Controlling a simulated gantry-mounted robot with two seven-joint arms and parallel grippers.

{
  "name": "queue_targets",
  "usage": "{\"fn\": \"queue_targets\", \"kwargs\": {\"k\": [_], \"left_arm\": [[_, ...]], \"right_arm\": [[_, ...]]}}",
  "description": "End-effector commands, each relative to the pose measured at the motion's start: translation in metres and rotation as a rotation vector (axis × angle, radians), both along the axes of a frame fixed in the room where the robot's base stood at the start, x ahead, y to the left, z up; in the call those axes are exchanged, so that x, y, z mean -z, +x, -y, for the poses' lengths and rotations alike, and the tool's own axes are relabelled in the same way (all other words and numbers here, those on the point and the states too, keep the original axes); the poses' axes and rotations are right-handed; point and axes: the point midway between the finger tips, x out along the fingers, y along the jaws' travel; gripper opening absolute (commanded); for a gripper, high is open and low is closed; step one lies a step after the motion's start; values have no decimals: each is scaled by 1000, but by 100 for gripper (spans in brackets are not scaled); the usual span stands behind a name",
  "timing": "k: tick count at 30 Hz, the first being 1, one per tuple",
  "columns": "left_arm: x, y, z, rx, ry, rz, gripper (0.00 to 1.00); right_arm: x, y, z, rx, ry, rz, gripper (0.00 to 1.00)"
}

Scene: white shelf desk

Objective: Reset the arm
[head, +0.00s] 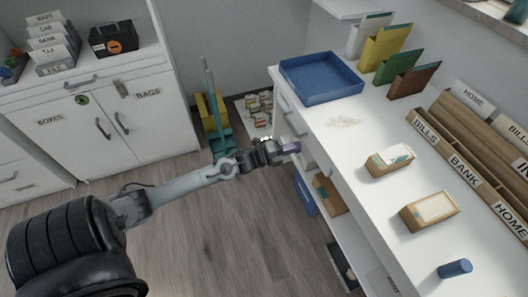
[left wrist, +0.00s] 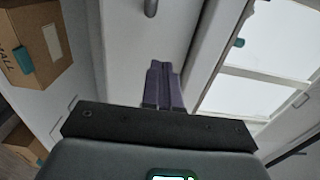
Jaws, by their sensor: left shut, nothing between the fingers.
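My left arm comes in from the left in the head view and reaches toward the white desk. My left gripper (head: 291,148) is shut and empty, beside the front edge of the white desk (head: 335,122). In the left wrist view its two purple-grey fingers (left wrist: 164,84) are together with nothing between them. A pale panel with a grey handle (left wrist: 151,6) lies beyond the fingertips. My right arm and gripper are not in view.
On the desk are a blue tray (head: 321,78), two small wooden boxes (head: 390,162) (head: 430,211), a blue cylinder (head: 455,268) and a labelled wooden organiser (head: 462,165). Shelves sit under the desk. A white cabinet (head: 95,118) stands at left. The floor (head: 215,235) between is mostly clear.

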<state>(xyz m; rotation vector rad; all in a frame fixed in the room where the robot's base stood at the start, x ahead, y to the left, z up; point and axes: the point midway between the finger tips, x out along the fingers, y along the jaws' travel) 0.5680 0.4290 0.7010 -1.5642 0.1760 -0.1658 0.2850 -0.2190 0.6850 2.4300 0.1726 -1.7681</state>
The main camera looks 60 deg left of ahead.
Motion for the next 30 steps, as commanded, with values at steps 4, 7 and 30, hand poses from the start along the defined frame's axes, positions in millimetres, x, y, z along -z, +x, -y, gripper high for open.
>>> {"fn": "queue_targets", "kwargs": {"k": [4,7,30], "left_arm": [[-2,-31,-7,0,1,-6,0],[-2,-48,-10,1,2,-4,0],[-28,-120,70,-3,-194,-40,0]], "right_arm": [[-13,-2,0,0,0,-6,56],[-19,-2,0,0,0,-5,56],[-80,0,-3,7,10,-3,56]]}}
